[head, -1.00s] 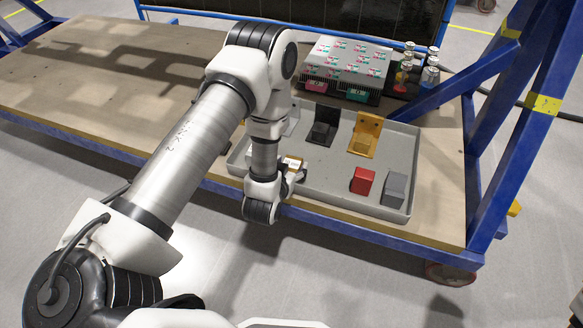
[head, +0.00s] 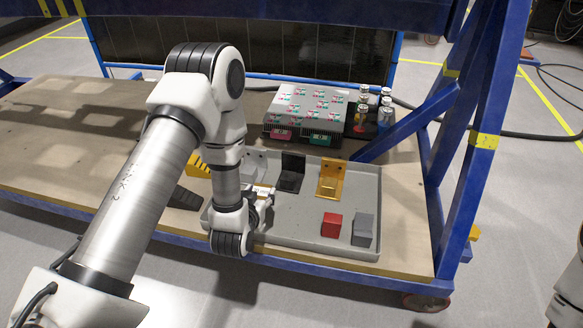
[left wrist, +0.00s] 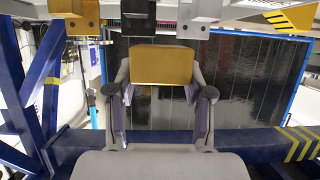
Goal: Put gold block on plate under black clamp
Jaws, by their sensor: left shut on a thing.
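My left gripper (left wrist: 160,85) is shut on the gold block (left wrist: 162,65), which sits between its two fingers in the left wrist view. In the head view my left gripper (head: 263,197) is over the left part of the grey tray, and the block cannot be made out there. The black clamp (head: 291,171) stands upright at the back of the tray, behind and to the right of my gripper. It also shows at the top of the left wrist view (left wrist: 138,12), apart from the block. Its plate is seen only in part. My right gripper is not in view.
The tray (head: 305,240) also holds a gold bracket (head: 331,178), a grey bracket (head: 255,160), a red block (head: 331,224) and a grey block (head: 362,230). Behind it stand a patterned box (head: 305,108) and several small bottles (head: 385,108). A blue frame post (head: 480,150) rises at the right.

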